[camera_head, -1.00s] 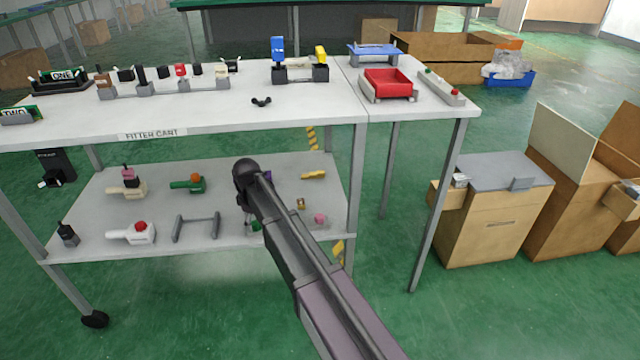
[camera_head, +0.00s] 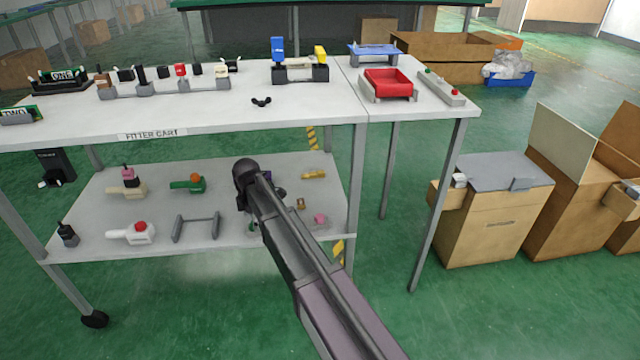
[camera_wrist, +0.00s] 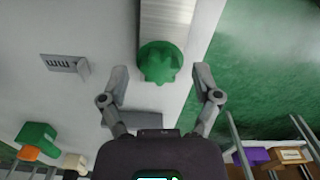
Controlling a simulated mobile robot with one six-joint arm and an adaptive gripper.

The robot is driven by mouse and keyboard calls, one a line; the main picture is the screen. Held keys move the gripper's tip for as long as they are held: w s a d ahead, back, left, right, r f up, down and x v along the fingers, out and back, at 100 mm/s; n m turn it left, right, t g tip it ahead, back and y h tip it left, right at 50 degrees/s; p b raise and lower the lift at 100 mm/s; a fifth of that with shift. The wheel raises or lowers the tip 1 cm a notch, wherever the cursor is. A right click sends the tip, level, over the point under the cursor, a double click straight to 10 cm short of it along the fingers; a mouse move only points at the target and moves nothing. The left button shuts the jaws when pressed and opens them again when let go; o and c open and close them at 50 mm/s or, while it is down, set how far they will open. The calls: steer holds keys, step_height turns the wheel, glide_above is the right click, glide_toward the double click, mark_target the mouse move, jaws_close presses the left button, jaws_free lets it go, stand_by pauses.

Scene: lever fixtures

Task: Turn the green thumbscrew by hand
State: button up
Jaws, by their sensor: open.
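The green thumbscrew (camera_wrist: 160,63) is a lobed knob at the end of a grey metal strip (camera_wrist: 168,22) in the wrist view. My gripper (camera_wrist: 161,70) is open, with one finger to the left of the thumbscrew and one to the right. Gaps show between both fingers and the knob, and nothing is held. I cannot tell how far the fingertips are from it in depth. In the head view my arm hides the thumbscrew and most of the gripper at the lower shelf.
The lower shelf (camera_head: 110,212) holds a green fixture with an orange knob (camera_head: 188,184), a white one with a red knob (camera_head: 132,232) and a grey handle bar (camera_head: 196,227). The worktop (camera_head: 320,103) is above. A small grey plate (camera_wrist: 68,65) lies left of the thumbscrew.

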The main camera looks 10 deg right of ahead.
steer(key=n, duration=0.4)
steer(key=shift+n, duration=0.3)
steer(key=n, duration=0.3)
steer(key=shift+n, duration=0.4)
step_height(320, 180, up, 8)
steer(key=p, duration=0.7)
steer(key=shift+f+p, duration=0.15)
steer(key=shift+p, duration=0.15)
steer(key=s+d+r+m+p, duration=0.3)
steer(key=s+d+m, duration=0.1)
steer(key=d+m, duration=0.35)
steer(key=s+d+r+m+p, duration=0.2)
steer(key=s+d+m, duration=0.3)
steer(key=d+m, duration=0.25)
steer(key=s+d+r+m+p, duration=0.2)
steer(key=d+r+m+p, duration=0.1)
steer(key=r+p, duration=0.5)
steer(key=shift+s+d+r+p, duration=0.25)
steer(key=shift+r+p, duration=0.05)
steer(key=shift+s, duration=0.1)
steer(key=s+d+m, duration=0.8)
steer(key=s+m, duration=0.2)
step_height(320, 180, up, 24)
steer(key=p, duration=2.3)
steer(key=shift+w+a+f+p, duration=0.2)
steer(key=shift+w+a+p, duration=0.05)
steer(key=shift+p, duration=0.05)
